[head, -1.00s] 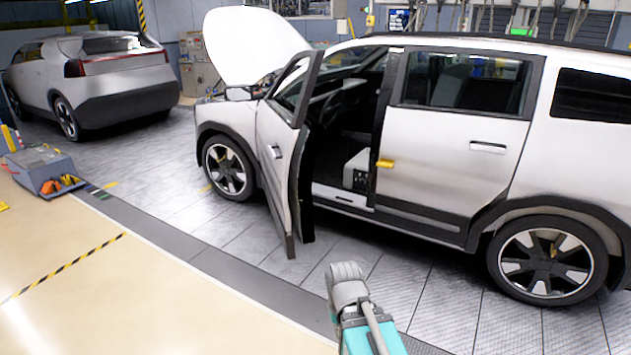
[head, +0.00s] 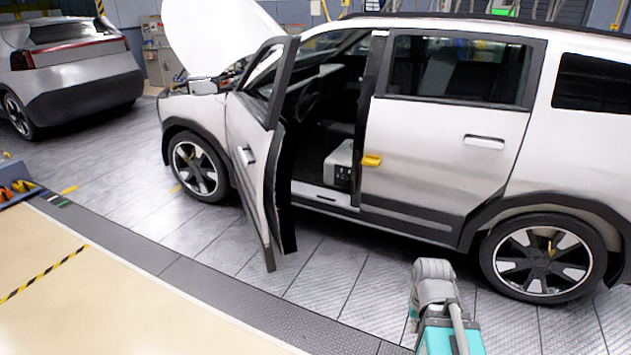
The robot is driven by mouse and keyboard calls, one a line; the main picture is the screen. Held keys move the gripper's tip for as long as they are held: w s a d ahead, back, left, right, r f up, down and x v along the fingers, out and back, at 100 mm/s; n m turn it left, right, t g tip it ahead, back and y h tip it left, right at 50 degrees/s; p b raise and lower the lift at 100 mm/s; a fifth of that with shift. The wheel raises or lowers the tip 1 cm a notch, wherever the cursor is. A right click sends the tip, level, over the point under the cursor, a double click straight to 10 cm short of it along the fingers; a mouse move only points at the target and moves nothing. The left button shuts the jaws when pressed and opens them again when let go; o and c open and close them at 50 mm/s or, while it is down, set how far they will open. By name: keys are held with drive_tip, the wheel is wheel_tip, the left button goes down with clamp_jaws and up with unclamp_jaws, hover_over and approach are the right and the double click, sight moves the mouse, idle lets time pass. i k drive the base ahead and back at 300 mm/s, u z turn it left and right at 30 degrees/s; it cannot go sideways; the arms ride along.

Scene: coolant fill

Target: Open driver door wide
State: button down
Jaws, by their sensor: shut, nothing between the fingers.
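The driver door (head: 250,160) of the white SUV (head: 440,140) stands open, swung out from its front hinge side with its rear edge toward me. A gap shows between the door and the door opening, where the dark cabin, a seat base and the steering wheel are visible. The door's handle (head: 246,155) is on its outer face. A grey and teal part of my arm shows at the bottom right, in front of the SUV and apart from the door. My gripper's fingers are not visible.
The SUV's hood (head: 225,45) is raised. A yellow piece (head: 371,160) sits at the front edge of the closed rear door (head: 445,140). A silver car (head: 70,70) stands at the far left. A grey box (head: 12,180) is at the left edge. The floor before the door is clear.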

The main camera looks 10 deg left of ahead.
sight(264, 187)
drive_tip(key=z, duration=0.3)
drive_tip(key=i, duration=1.5)
drive_tip(key=u, duration=0.45)
drive_tip(key=i, duration=0.5)
drive_tip(key=u, duration=0.45)
drive_tip(key=k, duration=0.9)
drive_tip(key=u, duration=0.15)
drive_tip(key=i, duration=0.4)
